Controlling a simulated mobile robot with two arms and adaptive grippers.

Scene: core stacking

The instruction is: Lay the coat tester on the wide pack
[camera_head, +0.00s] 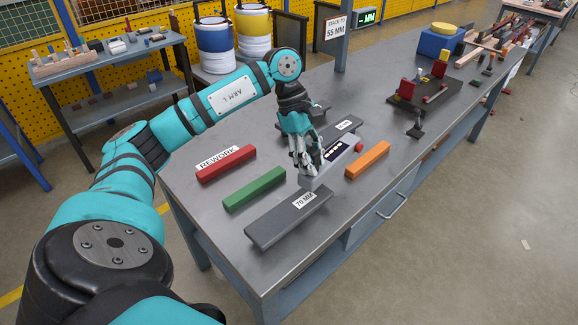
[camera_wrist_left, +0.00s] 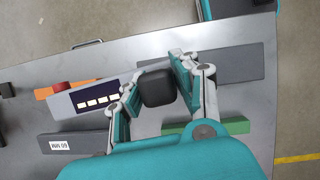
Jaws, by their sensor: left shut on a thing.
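The coat tester (camera_head: 340,150) is a light grey device with a dark display and a red knob; it also shows in the wrist view (camera_wrist_left: 72,103). My left gripper (camera_head: 308,166) is shut on a dark block (camera_wrist_left: 157,88) at the tester's near end, seemingly its grip. I cannot tell whether the tester touches the table. A dark grey slab marked 70 MM (camera_head: 275,222), the largest of the labelled slabs, lies in front of it at the table's near end. It shows beyond the fingers in the wrist view (camera_wrist_left: 240,64). My right gripper is out of view.
A red REWORK bar (camera_head: 226,166) and a green bar (camera_head: 254,190) lie left of the tester, an orange bar (camera_head: 368,160) right. Another labelled slab (camera_head: 342,129) lies behind. A dark fixture (camera_head: 425,98) and blue box (camera_head: 437,43) stand farther along the table.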

